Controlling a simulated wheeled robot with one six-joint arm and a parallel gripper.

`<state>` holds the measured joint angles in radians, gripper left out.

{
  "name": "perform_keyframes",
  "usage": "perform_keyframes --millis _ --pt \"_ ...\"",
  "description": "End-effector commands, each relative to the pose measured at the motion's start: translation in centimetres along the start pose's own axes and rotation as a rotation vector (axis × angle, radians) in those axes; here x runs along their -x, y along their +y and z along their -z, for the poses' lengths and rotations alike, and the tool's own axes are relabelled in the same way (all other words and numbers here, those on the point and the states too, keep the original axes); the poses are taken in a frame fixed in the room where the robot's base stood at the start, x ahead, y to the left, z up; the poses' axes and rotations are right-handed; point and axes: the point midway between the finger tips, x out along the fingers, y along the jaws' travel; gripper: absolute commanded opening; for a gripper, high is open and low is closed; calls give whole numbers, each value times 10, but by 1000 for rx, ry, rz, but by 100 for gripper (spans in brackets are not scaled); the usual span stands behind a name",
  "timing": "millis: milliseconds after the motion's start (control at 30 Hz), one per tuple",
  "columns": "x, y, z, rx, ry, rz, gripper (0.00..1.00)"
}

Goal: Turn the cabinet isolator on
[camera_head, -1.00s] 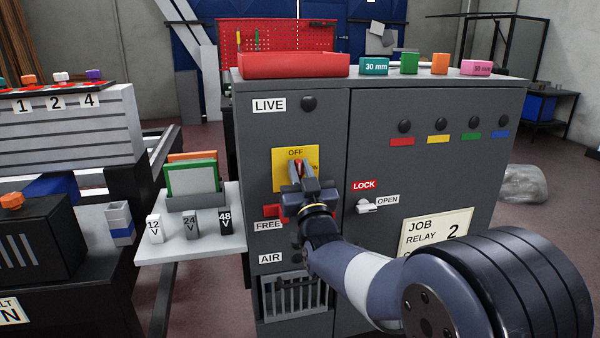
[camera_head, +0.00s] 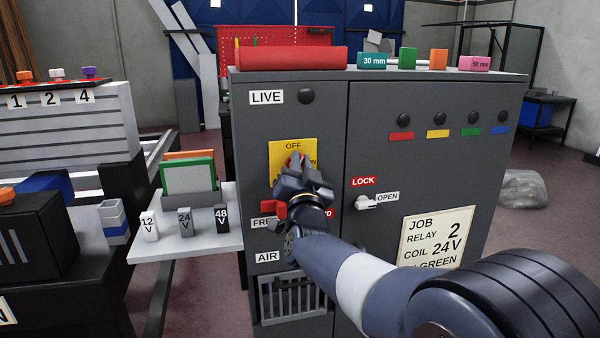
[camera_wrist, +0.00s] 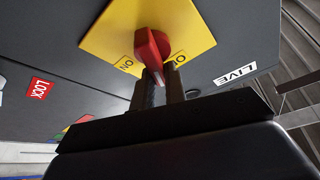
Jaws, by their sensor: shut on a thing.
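The isolator is a red handle on a yellow plate (camera_head: 279,151) on the grey cabinet's left front. The plate reads OFF at the top and ON at its right. In the wrist view the red handle (camera_wrist: 151,48) sits between my fingers in front of the yellow plate (camera_wrist: 110,35), which looks tilted in that picture. My gripper (camera_head: 300,162) is shut on the red handle and hides most of it in the head view, so its exact angle is hard to tell. The round lamp (camera_head: 306,96) beside the LIVE label is dark.
A red block (camera_head: 268,209) by the FREE label sits just below my gripper. A white lever (camera_head: 366,203) by LOCK and OPEN is to the right. A shelf (camera_head: 150,246) with 12V, 24V and 48V blocks juts out at left. A job card (camera_head: 437,237) is at lower right.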

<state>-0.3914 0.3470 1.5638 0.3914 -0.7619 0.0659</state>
Motion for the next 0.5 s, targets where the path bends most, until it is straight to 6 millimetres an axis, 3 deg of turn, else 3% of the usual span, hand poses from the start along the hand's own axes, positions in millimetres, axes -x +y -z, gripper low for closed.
perform_keyframes --millis 33,500 --pt "4 4 -15 -39 -30 -21 0" --pt "3 4 -12 -449 -31 -196 0"
